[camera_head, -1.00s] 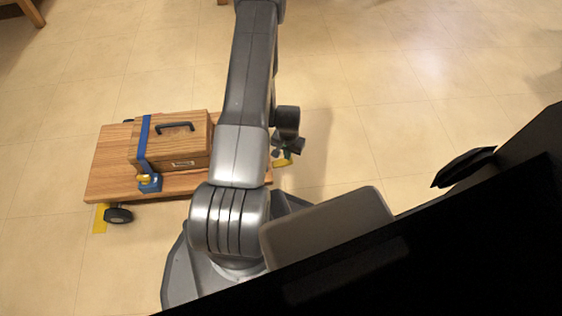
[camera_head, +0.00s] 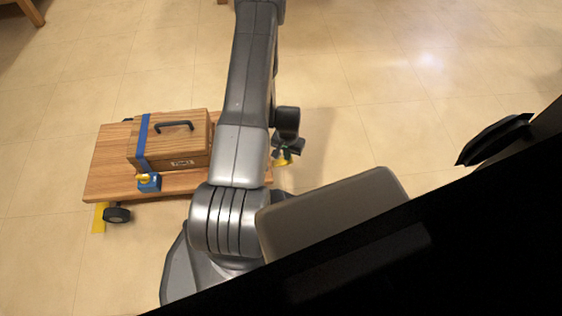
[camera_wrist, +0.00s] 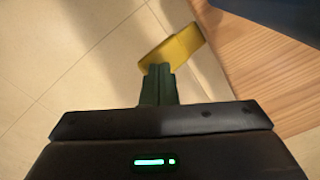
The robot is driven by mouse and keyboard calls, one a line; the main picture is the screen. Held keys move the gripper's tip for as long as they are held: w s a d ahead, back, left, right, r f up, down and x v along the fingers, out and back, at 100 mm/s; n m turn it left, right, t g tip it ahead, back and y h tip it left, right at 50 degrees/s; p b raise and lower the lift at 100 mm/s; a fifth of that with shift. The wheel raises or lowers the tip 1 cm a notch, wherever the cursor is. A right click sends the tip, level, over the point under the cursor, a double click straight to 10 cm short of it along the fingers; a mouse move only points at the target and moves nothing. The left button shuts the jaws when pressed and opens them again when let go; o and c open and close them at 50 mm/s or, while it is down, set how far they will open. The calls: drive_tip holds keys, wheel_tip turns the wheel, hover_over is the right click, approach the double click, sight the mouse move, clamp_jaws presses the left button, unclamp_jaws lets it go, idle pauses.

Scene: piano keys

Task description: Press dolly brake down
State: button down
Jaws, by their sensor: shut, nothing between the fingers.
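The wooden dolly (camera_head: 105,172) stands on the floor at the left of the head view, with a black wheel (camera_head: 117,215) at its near left corner. A yellow pedal-like piece, which looks like the brake (camera_wrist: 180,48), juts out beside the dolly's wooden edge (camera_wrist: 255,60) in the wrist view. My gripper (camera_wrist: 160,68) has its green fingers together and empty. Their tips overlap the yellow piece's lower left end in the wrist view; I cannot tell whether they touch it. In the head view, my gripper (camera_head: 285,156) is at the dolly's right end, and my arm hides part of the deck.
The floor to the right is clear.

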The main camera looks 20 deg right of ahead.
drive_tip(key=shift+f+b, duration=0.6)
drive_tip(key=shift+f, duration=0.7)
drive_tip(key=shift+r, duration=0.15)
wheel_tip(320, 180, up, 9)
drive_tip(key=p, duration=0.5)
drive_tip(key=shift+f, duration=0.25)
wheel_tip(320, 180, down, 9)
drive_tip(key=b, duration=0.5)
drive_tip(key=shift+r, duration=0.65)
drive_tip(key=shift+p, duration=0.3)
